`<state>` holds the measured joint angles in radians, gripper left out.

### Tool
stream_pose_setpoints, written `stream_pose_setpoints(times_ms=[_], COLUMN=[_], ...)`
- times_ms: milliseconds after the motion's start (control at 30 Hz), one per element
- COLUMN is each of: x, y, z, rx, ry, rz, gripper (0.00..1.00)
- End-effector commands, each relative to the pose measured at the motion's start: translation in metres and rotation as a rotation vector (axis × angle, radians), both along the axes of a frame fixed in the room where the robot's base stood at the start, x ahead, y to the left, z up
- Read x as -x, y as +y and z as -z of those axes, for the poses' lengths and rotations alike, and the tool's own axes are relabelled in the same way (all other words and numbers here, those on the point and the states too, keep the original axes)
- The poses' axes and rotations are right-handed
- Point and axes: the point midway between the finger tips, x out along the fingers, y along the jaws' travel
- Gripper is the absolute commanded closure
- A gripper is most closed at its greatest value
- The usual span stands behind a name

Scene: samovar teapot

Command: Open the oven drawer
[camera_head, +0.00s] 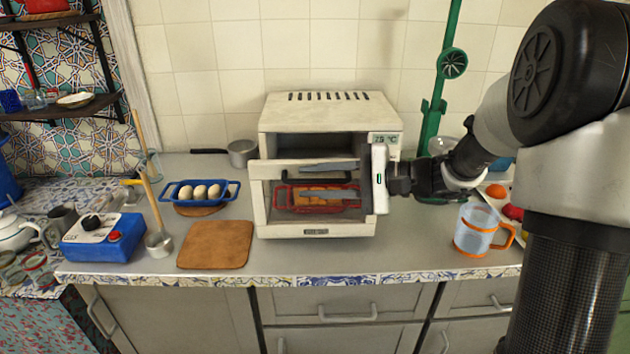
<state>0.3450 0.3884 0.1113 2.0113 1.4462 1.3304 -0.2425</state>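The white oven (330,110) stands on the counter against the tiled wall. A dark gap shows above the panel, under the oven's top. Behind the glass is a red tray (288,197) holding something orange-brown. My gripper (363,172) is at the right side of the oven front, pointing left, with its white hand in front of the oven's right edge.
A wooden board (216,245) lies left of the oven, with a blue egg tray (172,195) behind it. A blue gas stove (103,240) and a ladle (158,242) are farther left. An orange-handled mug (477,230) stands right, below my arm. Bare counter lies before the oven.

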Motion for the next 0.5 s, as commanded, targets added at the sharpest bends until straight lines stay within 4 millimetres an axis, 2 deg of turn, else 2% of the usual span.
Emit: stream_pose_setpoints(times_ms=[167, 267, 500], x=[0.001, 0.003, 0.019], y=[-0.003, -0.013, -0.062], z=[-0.001, -0.004, -0.015], rx=[0.0, 0.0, 0.0], ry=[0.0, -0.001, 0.0], rz=[0.001, 0.004, 0.006], gripper=[0.72, 0.72, 0.72])
